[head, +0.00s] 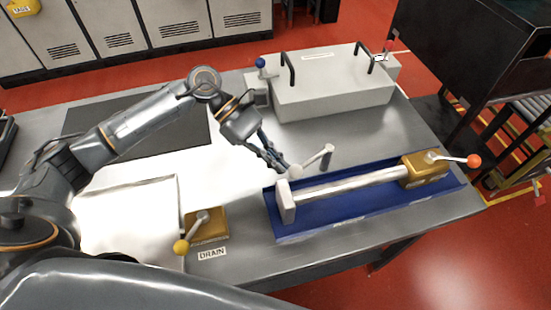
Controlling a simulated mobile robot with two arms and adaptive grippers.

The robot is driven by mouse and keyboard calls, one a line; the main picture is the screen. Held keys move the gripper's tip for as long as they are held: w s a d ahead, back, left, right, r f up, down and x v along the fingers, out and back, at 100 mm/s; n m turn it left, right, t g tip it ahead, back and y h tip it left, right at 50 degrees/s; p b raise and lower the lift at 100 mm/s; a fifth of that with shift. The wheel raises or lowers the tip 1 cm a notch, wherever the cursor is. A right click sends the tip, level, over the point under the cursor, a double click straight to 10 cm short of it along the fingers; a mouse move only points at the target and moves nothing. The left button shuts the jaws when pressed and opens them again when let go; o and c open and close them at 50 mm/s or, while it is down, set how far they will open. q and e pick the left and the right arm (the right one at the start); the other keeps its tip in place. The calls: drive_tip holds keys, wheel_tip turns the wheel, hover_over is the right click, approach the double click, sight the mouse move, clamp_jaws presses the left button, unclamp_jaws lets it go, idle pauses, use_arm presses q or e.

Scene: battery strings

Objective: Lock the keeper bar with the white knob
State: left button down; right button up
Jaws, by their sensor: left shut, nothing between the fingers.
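The white knob (295,172) is on the end of a short grey lever (319,159). A long silver bar (350,186) runs along the tray from the plate to a brass block (424,170). I cannot tell which part is the keeper bar. My left gripper (278,163) is shut and empty, with its fingertips close to the white knob on its upper left; whether they touch is unclear. My right gripper is not in view.
An orange-knobbed lever (455,159) sits on the brass block. A yellow-knobbed lever (191,232) stands on a block by the DRAIN label (212,253). Behind is a grey box (330,95) with black handles and blue and red knobs.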

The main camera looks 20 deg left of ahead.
use_arm(q)
drive_tip(key=v, duration=1.1)
drive_tip(key=w+r+m+g+y+p, duration=0.1)
drive_tip(key=w+r+m+y+p, duration=0.15)
drive_tip(key=w, duration=0.25)
drive_tip(key=s+d+r+p+x, duration=0.1)
drive_tip(key=p+x, duration=0.3)
drive_tip(key=x, duration=0.9)
drive_tip(key=shift+s+d+r+m, duration=0.25)
drive_tip(key=shift+s+r+m, duration=0.1)
drive_tip(key=shift+r, duration=0.1)
drive_tip(key=shift+y, duration=0.25)
